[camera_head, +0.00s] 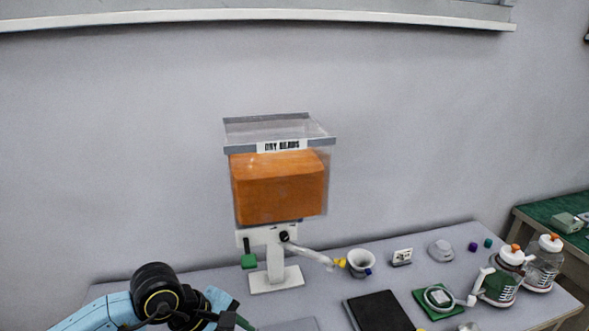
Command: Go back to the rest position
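My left arm (160,297) comes in at the lower left, with a pale blue link and a black round joint. A blue-green part of it shows just right of the joint and runs down to the bottom edge. No fingertips of my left gripper can be made out. My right arm and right gripper are not in the picture. A clear dispenser (280,185) labelled "DRY BEADS", with an orange filling, stands on a white stand (276,278) behind and right of my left arm.
The grey table (213,272) holds a white cup (361,262), a black pad (378,311), a small round device on a green pad (438,298), a pump bottle (499,285) and a clear bottle (543,264). A green-topped table (560,214) stands at the right.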

